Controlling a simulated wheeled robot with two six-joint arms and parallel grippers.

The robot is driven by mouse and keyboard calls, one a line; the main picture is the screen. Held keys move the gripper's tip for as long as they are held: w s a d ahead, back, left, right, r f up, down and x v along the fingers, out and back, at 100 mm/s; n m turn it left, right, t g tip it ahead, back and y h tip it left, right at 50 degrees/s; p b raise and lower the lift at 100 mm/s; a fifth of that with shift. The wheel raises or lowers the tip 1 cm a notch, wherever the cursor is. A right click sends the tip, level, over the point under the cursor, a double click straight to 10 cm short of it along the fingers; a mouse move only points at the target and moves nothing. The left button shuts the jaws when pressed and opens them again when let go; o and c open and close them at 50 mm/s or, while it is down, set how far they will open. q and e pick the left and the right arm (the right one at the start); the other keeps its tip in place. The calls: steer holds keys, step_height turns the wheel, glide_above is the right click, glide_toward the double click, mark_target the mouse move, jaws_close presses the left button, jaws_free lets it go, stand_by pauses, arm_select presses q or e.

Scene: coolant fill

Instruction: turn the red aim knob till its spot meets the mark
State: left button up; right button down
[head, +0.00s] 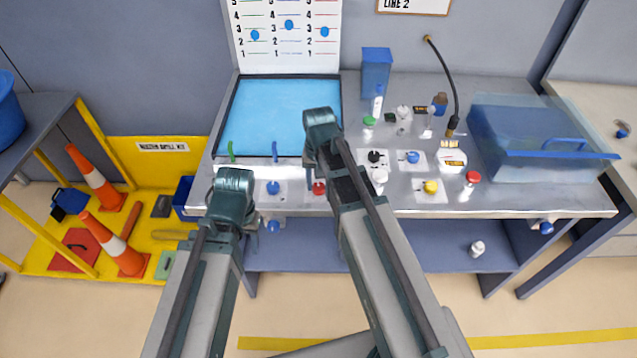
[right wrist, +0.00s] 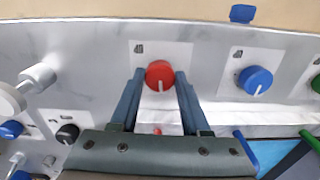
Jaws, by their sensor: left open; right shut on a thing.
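The red aim knob (head: 319,188) sits on a white plate at the bench's front, partly hidden by my right arm in the head view. In the right wrist view the red knob (right wrist: 160,75) shows a white pointer line toward its lower edge. My right gripper (right wrist: 158,82) is shut on it, one finger on each side. A white board (head: 285,55) behind has three numbered columns with coloured lines and a blue disc (head: 325,32) in the right column, near 3. I cannot make out a separate spot or mark. My left gripper (head: 233,190) is open over the bench's front left.
A blue knob (head: 273,188) stands left of the red one. A blue panel (head: 280,105) lies behind. Black, blue and yellow knobs (head: 431,186) and a clear blue bin (head: 540,145) are to the right. Traffic cones (head: 97,180) stand at left.

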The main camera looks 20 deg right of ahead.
mark_target(319, 187)
steer(key=shift+n, duration=1.4)
steer(key=shift+c, duration=1.9)
jaws_free()
step_height(319, 187, up, 14)
steer(key=p, duration=1.3)
steer(key=shift+p, duration=0.4)
steer(key=shift+f, duration=0.15)
